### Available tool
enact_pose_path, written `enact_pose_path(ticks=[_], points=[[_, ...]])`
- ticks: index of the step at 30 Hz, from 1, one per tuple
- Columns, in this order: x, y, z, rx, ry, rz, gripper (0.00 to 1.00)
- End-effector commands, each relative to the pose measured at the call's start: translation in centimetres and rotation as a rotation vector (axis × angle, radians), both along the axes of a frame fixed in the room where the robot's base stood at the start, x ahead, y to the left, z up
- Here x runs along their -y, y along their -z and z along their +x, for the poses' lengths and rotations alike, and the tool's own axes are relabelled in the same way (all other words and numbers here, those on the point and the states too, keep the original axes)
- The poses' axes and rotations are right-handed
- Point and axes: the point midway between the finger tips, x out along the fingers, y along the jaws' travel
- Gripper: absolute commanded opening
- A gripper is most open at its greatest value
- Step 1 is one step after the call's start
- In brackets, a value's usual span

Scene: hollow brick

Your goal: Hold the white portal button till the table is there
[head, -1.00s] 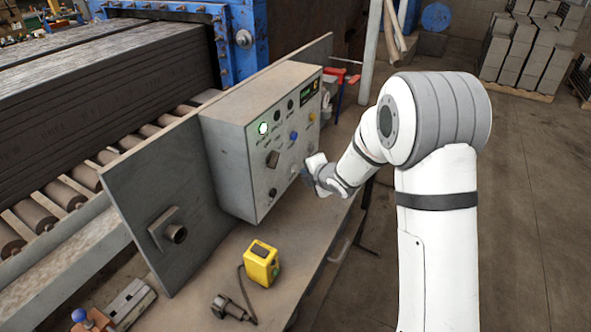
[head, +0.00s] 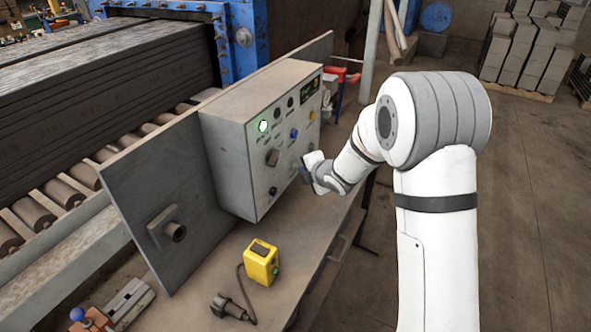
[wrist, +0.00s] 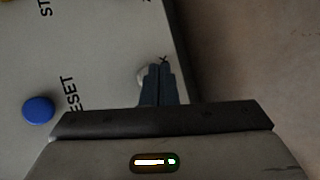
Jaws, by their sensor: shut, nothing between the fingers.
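My gripper (head: 304,173) is at the lower right of that face. In the wrist view my gripper's dark fingers (wrist: 158,72) are shut, with nothing between them. The white button (wrist: 141,76) peeks out just left of the fingertips and is mostly hidden by them. The fingertips are at or very near it; I cannot tell whether it is pressed in. A blue button (wrist: 38,109) sits farther left beside the word RESET.
A dark layered stack (head: 110,75) lies on rollers (head: 70,199) behind a grey upright plate (head: 150,195). A yellow device (head: 261,262) with a cable lies on the bench. A green light (head: 263,126) glows on the panel. The floor at the right is open.

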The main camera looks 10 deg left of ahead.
Motion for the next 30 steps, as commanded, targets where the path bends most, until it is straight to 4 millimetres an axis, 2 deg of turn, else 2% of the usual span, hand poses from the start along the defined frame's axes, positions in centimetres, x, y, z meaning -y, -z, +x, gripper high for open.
enact_pose_path(ticks=[30], points=[[-0.90,-0.05,0.30,0.001,-0.001,0.002,0.00]])
